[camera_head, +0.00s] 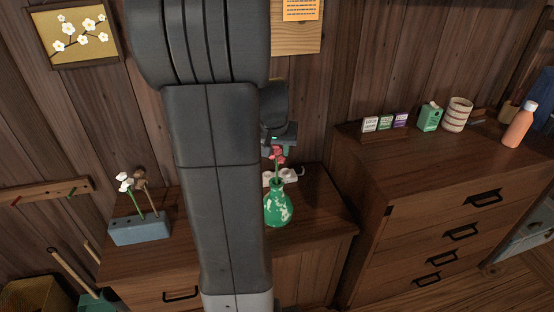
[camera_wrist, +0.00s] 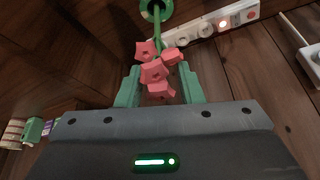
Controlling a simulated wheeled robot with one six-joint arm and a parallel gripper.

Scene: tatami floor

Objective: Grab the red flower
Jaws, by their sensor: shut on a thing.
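The red flower (camera_head: 277,154) stands in a green and white vase (camera_head: 278,204) on the low wooden cabinet, partly behind my arm in the head view. In the wrist view the red blossoms (camera_wrist: 158,72) sit between the two green fingers of my gripper (camera_wrist: 160,82). The green stem runs up to the round mouth of the vase (camera_wrist: 156,8). My gripper is shut on the flower, just above the vase. The stem's lower end is hidden in the vase.
A white power strip (camera_wrist: 215,24) lies behind the vase. A blue-grey planter (camera_head: 140,229) with white and brown flowers stands left on the cabinet. A taller dresser (camera_head: 440,200) at the right bears small boxes, a woven cup and an orange bottle (camera_head: 520,125).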

